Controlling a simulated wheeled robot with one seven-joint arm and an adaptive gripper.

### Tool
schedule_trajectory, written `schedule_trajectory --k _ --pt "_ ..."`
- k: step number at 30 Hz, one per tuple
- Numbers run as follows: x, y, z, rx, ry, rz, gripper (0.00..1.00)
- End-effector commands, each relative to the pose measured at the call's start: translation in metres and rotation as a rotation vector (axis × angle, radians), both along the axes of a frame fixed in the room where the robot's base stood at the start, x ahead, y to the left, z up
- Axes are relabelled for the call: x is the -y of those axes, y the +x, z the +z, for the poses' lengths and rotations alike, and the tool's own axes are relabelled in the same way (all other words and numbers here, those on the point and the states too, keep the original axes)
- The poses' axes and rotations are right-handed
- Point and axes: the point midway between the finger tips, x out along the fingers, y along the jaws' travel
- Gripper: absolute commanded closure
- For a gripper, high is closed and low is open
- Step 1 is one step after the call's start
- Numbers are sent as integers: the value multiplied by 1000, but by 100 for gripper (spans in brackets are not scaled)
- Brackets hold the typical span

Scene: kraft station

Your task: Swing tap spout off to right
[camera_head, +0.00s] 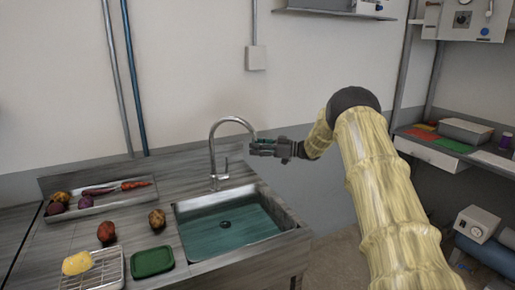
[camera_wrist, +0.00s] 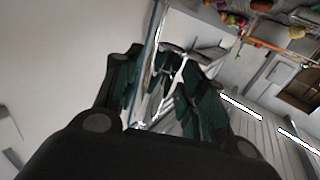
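The chrome tap (camera_head: 213,160) stands at the back of the sink, with a small lever on its right side. Its curved spout (camera_head: 232,118) arcs up and to the right, and its tip is at my gripper. My gripper (camera_head: 254,146) is above the sink's back edge, with its dark fingers pointing left at the spout's end. In the wrist view, the fingers (camera_wrist: 160,85) are apart, with shiny chrome of the tap (camera_wrist: 172,70) showing between and beyond them. I cannot tell whether either finger touches the spout.
The sink basin (camera_head: 228,226) lies below, with a dark drain. A tray (camera_head: 102,202) with vegetables, a wire rack (camera_head: 99,272) with a yellow item, and a green dish (camera_head: 152,262) are to the left. A wall socket box (camera_head: 256,58) is above. The space right of the sink is open.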

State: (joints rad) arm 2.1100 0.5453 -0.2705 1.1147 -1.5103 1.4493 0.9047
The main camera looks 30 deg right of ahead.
Motion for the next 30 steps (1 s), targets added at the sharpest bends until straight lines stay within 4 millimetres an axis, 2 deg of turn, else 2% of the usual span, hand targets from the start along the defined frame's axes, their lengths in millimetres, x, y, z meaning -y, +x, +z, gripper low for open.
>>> schedule_trajectory --k 11,30 --pt "3 -3 0 0 0 2 58" --pt "78 -70 -1 -1 1 1 58"
